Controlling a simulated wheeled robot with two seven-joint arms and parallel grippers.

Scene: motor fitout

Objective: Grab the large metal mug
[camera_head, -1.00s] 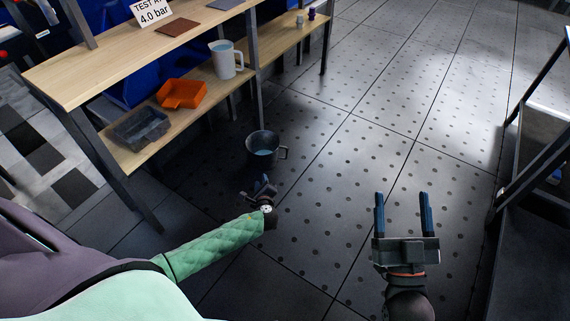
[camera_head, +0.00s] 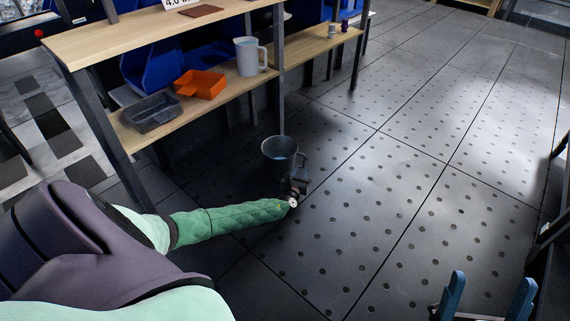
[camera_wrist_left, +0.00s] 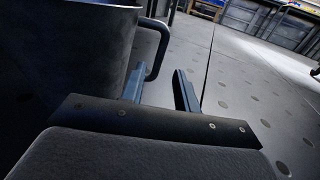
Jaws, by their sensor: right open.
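My right gripper (camera_head: 487,288) is open and empty at the lower right, far from the mug.
A wooden shelf (camera_head: 185,122) holds a pale mug (camera_head: 247,57), an orange bin (camera_head: 201,85) and a dark grey bin (camera_head: 152,113). A shelf post stands close behind the metal mug. The perforated floor (camera_head: 390,190) to the right is clear. A dark frame stands at the right edge.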

